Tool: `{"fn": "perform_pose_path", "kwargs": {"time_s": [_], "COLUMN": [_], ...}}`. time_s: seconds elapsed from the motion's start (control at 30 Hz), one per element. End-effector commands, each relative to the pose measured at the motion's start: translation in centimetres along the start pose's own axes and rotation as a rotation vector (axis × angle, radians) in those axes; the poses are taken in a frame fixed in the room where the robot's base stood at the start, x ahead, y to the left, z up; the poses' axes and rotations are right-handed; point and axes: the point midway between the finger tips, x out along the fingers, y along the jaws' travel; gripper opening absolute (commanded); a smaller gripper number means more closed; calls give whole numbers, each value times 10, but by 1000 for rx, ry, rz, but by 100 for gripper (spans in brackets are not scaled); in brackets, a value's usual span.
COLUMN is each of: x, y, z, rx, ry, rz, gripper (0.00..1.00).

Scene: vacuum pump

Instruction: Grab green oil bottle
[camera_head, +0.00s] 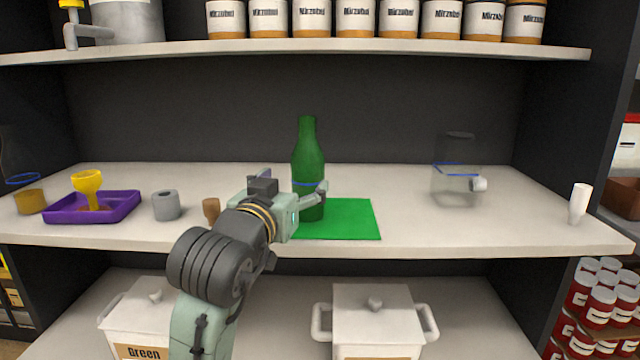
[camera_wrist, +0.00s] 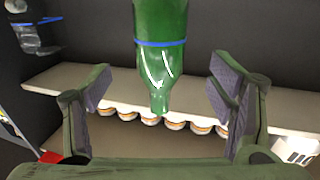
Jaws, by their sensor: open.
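The green oil bottle (camera_head: 308,165) stands upright on the middle shelf, at the left part of a green mat (camera_head: 352,222). It has a blue band around it. My gripper (camera_head: 295,192) is open at the bottle's lower half. In the wrist view the bottle (camera_wrist: 161,45) appears upside down, ahead of and between the two spread fingers of my gripper (camera_wrist: 160,92). Both fingers look apart from the glass. My gripper hides part of the bottle's lower left side in the head view.
A brown cork (camera_head: 211,210), a grey roll (camera_head: 166,205) and a purple tray (camera_head: 93,207) with a yellow funnel (camera_head: 88,182) are to the left. A clear container (camera_head: 456,185) and a white piece (camera_head: 579,203) are to the right. Mat's right side is clear.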

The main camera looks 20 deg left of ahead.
Motion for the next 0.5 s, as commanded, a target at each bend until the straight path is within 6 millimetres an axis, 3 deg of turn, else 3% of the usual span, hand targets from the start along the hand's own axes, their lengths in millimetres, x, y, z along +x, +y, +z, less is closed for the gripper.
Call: {"fn": "perform_pose_path", "kwargs": {"time_s": [0.1,0.37,0.5], "x": [20,43,63], "y": [0,0,0], "z": [-1,0,4], "rx": [-1,1,0], "ry": [-1,0,-2], "rz": [1,0,-1], "gripper": [76,76,76]}}
